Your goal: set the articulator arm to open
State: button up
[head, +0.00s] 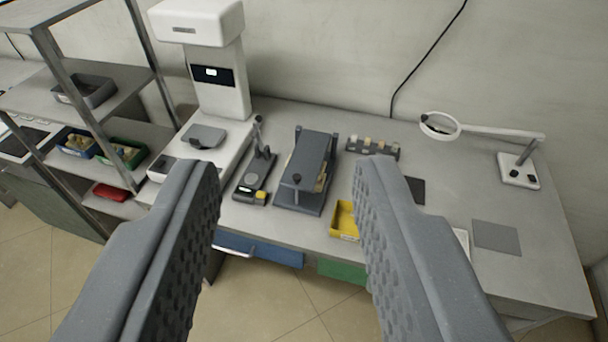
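The articulator (310,160) looks to be the dark grey hinged device in the middle of the bench. Its flat upper arm slopes down toward the front over the base, with a small knob near its front end. Something tan shows under the arm at its right side. My gripper (287,185) is in the foreground with its two grey textured fingers wide apart and nothing between them. The articulator shows in the gap between the fingers, farther away and not touched.
A white machine (220,80) stands left of the articulator, with a small dark stand (257,175) between them. A yellow tray (345,220), a block rack (373,148) and a magnifier lamp (440,125) are to the right. A metal shelf (120,100) rises at left.

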aim_at(303, 168)
jog(key=z, duration=0.05)
jog(key=i, duration=1)
jog(key=u, duration=0.05)
